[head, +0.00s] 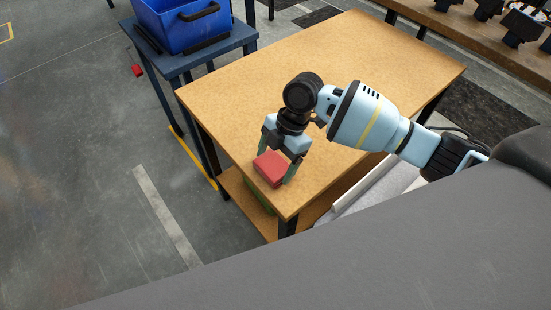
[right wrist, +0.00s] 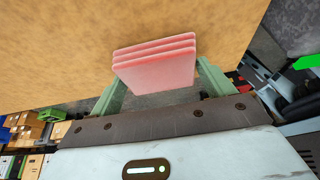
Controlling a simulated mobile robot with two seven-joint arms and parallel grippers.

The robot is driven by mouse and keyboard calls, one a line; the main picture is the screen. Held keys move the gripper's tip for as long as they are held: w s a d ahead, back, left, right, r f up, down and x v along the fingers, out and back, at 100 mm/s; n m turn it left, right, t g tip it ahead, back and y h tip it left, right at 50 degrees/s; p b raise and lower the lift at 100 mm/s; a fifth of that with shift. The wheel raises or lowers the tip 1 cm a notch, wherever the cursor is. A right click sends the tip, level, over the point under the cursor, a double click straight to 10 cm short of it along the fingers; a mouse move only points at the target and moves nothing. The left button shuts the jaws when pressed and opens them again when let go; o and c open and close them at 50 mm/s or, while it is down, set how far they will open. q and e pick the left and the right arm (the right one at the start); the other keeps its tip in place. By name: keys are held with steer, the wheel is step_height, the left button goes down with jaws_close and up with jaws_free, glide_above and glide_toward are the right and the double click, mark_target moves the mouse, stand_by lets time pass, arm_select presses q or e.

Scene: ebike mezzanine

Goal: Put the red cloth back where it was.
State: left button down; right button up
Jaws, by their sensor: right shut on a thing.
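The red cloth (head: 270,168) is a folded, block-like stack. My right gripper (head: 275,172) is shut on it, at the near corner of the wooden table (head: 340,70). In the right wrist view the cloth (right wrist: 155,68) shows its folded layers between the two green fingers (right wrist: 160,90). The table top lies just beyond it; I cannot tell whether the cloth touches the table. My left gripper is not in view.
The table top is otherwise bare. A blue crate (head: 184,28) stands on a dark blue stand (head: 185,62) at the back left. A small red thing (head: 137,70) lies on the floor near it. A bench (head: 480,30) with dark devices is at the upper right.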

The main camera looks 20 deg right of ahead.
steer(key=shift+f, duration=0.15)
steer(key=o, duration=0.9)
steer(key=v, duration=1.2)
steer(key=shift+r, duration=0.2)
